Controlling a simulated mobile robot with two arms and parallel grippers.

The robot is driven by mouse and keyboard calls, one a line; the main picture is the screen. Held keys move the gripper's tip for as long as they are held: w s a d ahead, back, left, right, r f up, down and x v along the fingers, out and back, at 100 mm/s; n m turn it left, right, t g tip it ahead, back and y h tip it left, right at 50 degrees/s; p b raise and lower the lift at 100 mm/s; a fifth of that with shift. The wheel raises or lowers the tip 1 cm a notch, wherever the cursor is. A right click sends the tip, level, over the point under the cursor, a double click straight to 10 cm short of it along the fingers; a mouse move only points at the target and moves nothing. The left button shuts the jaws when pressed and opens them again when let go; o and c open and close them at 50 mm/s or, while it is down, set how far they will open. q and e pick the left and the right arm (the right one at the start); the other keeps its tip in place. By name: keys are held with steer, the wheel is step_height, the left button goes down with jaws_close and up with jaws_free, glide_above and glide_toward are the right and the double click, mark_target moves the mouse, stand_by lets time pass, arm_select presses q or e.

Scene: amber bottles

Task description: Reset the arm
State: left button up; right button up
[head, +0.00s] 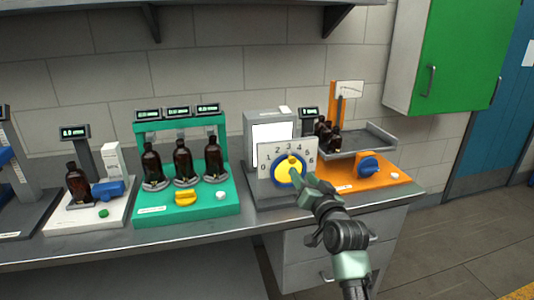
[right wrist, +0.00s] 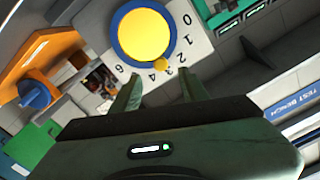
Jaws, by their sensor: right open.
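My right gripper (head: 300,179) is in front of the lower right of a yellow dial (head: 287,172) with a blue rim. The dial sits on a white plate (head: 307,149) numbered 0 to 6, and its small yellow knob points near 3. In the right wrist view, my right gripper (right wrist: 158,90) is open, with nothing between its two fingers. The dial (right wrist: 144,35) and its knob (right wrist: 161,65) lie just beyond the fingertips; a gap shows between knob and fingers. My left gripper is not in view.
A green stand (head: 154,217) with amber bottles (head: 183,160) is left of the dial. An orange station (head: 395,177) with a blue knob (head: 369,166) and a grey tray (head: 372,140) is to its right. A green cabinet (head: 452,60) hangs above right.

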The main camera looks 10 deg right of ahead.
steer(key=s+a+f+n+g, duration=0.2)
steer(key=s+f+g, duration=0.2)
steer(key=s+f, duration=0.6)
steer(key=s+a+f+n+g, duration=0.2)
steer(key=s+f+g, duration=0.2)
steer(key=s+f, duration=0.6)
steer(key=s+f+n+g, duration=0.1)
steer(key=s+f+g, duration=0.25)
steer(key=s, duration=0.85)
steer(key=s+f+n+g, duration=0.2)
steer(key=s+f+g, duration=0.15)
steer(key=s, duration=0.75)
step_height(320, 180, down, 26)
steer(key=s+r, duration=0.1)
steer(key=s+d+f+g, duration=0.2)
steer(key=s+f, duration=1.5)
steer(key=f, duration=0.1)
steer(key=shift+s+d+h, duration=0.2)
steer(key=shift+s+h, duration=0.1)
steer(key=shift+s, duration=0.05)
